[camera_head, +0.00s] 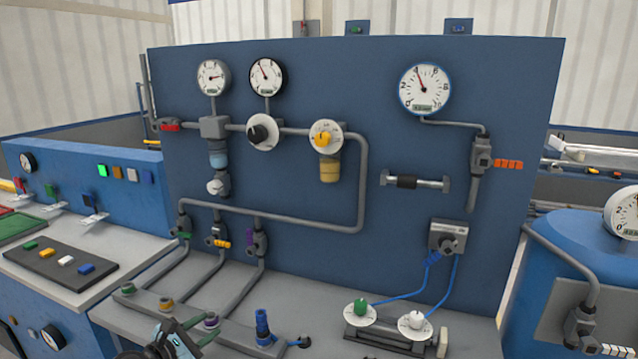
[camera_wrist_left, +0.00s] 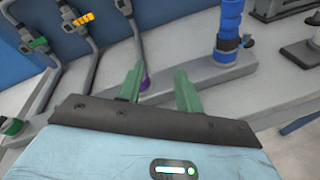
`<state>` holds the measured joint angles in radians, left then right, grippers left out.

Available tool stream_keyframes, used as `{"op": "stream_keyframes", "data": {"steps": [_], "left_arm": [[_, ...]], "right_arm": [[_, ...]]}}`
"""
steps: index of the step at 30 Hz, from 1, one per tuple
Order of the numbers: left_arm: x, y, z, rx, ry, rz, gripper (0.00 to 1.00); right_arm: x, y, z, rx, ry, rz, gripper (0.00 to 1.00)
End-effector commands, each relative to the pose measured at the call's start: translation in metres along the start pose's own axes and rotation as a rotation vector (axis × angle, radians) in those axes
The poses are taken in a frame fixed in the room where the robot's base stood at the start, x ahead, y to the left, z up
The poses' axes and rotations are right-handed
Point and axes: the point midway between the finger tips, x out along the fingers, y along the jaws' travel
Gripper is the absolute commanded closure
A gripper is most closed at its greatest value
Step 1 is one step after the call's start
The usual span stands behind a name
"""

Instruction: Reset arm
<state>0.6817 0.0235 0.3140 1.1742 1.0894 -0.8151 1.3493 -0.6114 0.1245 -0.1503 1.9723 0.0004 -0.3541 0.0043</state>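My left gripper (camera_head: 168,330) is low in the head view, at the front edge of the bench, with only its end showing. In the left wrist view its two green fingers (camera_wrist_left: 158,88) stand apart with nothing held between them. Behind them is a purple-ringed socket (camera_wrist_left: 144,84) on the grey base rail; it also shows in the head view (camera_head: 211,321). A blue pipe piece (camera_head: 262,325) stands upright on the rail to the right of the gripper, and in the left wrist view (camera_wrist_left: 229,28) it is right of the fingers. My right gripper is not in view.
A blue panel (camera_head: 300,90) with gauges, pipes and valves rises behind the bench. Green-ringed (camera_head: 127,289) and yellow-ringed (camera_head: 166,303) sockets sit on the rail. A stand with two white dials (camera_head: 361,311) is at the right. Bare bench top (camera_head: 300,290) lies between.

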Motion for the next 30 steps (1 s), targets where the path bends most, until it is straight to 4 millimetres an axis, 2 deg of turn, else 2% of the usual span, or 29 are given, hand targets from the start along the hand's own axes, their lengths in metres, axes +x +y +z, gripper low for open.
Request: {"op": "stream_keyframes", "data": {"steps": [1, 5, 9, 14, 18, 21, 24, 30], "left_arm": [[-0.012, -0.021, -0.014, 0.095, 0.036, -0.045, 0.65], [-0.046, -0.078, -0.042, 0.394, 0.116, -0.198, 0.65], [-0.095, -0.144, -0.068, 0.732, 0.176, -0.405, 0.65], [-0.161, -0.212, -0.086, 1.087, 0.193, -0.663, 0.65], [-0.225, -0.262, -0.09, 1.363, 0.163, -0.895, 0.65], [-0.271, -0.29, -0.085, 1.534, 0.118, -1.055, 0.65], [-0.308, -0.307, -0.078, 1.664, 0.069, -1.182, 0.65], [-0.361, -0.326, -0.061, 1.819, -0.016, -1.354, 0.65]], "right_arm": [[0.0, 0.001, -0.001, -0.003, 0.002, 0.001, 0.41], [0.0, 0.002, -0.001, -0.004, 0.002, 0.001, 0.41], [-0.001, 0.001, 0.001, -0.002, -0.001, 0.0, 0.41], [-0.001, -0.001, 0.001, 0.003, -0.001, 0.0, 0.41], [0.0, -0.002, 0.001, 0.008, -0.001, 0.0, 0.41], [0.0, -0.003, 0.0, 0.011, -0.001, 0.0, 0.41], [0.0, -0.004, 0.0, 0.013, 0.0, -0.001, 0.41], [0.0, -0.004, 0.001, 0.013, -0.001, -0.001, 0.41]]}}
